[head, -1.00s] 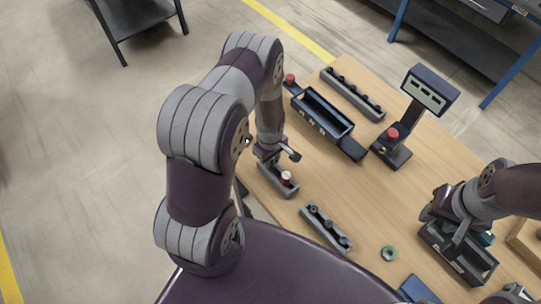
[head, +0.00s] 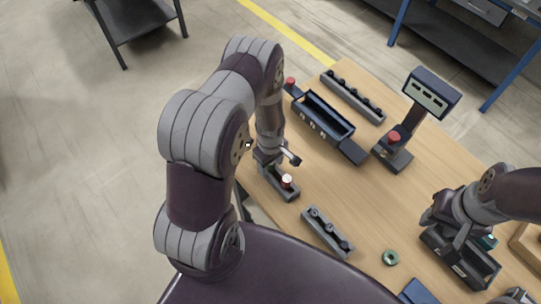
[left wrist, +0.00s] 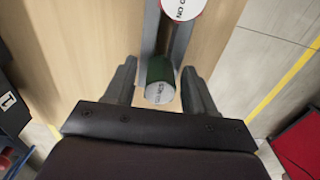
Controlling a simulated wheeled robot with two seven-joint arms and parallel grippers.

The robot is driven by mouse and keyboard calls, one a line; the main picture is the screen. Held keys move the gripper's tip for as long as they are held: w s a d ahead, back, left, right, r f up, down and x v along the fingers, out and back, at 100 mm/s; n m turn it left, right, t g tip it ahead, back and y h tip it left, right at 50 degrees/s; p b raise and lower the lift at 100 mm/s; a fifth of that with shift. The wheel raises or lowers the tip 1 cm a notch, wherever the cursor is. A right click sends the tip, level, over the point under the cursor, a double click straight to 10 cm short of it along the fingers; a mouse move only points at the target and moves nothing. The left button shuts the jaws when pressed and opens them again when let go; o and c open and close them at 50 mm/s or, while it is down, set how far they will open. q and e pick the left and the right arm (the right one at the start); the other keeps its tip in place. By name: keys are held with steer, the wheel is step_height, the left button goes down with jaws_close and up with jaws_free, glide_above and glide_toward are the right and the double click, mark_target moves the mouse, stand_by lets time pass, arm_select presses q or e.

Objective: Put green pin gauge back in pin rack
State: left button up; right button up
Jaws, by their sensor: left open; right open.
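The green pin gauge (left wrist: 159,80) has a pale lettered end and shows between the fingers of my left gripper (left wrist: 160,95) in the left wrist view. These fingers are open, one on each side of it. In the head view my left gripper (head: 283,158) is over the far end of a small grey pin rack (head: 270,184) and hides the green gauge. A red pin gauge (head: 286,182) with a white top stands in the near end of this rack; its top (left wrist: 183,8) reads "NO GO" in the wrist view. I cannot tell how deep the green gauge sits. My right gripper (head: 452,225) is open.
The right gripper is over a dark bin (head: 463,268). A grey holder with round seats (head: 327,232) and a green ring (head: 390,257) lie nearer. A blue-black bin (head: 322,116), a long rack (head: 352,96) and a display stand (head: 431,94) are farther back. The table middle is clear.

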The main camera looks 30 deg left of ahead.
arm_select(q)
steer(key=shift+w+r, duration=0.15)
steer(key=shift+r, duration=0.5)
step_height(320, 180, up, 12)
steer(key=b, duration=0.3)
steer(key=s+d+r+m+t, duration=0.1)
steer(key=s+d+r+m, duration=0.4)
steer(key=s+r+m, duration=0.4)
steer(key=r+m, duration=0.1)
steer(key=m, duration=0.3)
steer(key=shift+s+d+r+m, duration=0.15)
steer(key=shift+s+d+m, duration=0.05)
steer(key=shift+m, duration=0.2)
arm_select(e)
step_height(320, 180, down, 2)
steer(key=shift+s+f, duration=0.1)
steer(key=shift+f, duration=0.15)
arm_select(q)
steer(key=shift+w, duration=0.1)
